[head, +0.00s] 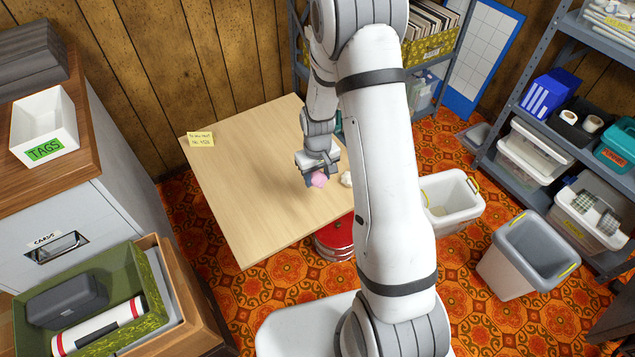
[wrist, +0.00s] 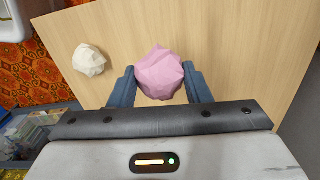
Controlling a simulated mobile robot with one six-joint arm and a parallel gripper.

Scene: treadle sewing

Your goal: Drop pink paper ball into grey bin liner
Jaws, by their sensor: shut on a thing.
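The pink paper ball (head: 319,180) is between the fingers of my gripper (head: 318,174), over the light wooden table in the head view. In the wrist view the pink paper ball (wrist: 159,74) sits between the two blue-grey fingertips of my gripper (wrist: 160,86), which is shut on it. Whether the ball touches the table I cannot tell. A bin with a grey liner (head: 526,255) and yellow handles stands on the floor at the right. Another bin, white with a pale inside (head: 453,203), stands to its left, partly behind my arm.
A white paper ball (wrist: 89,60) lies on the table (head: 235,205), beside the pink one. A yellow note (head: 201,139) lies at the table's left corner. A red round container (head: 335,240) is below the table edge. Metal shelves (head: 520,120) stand at the right.

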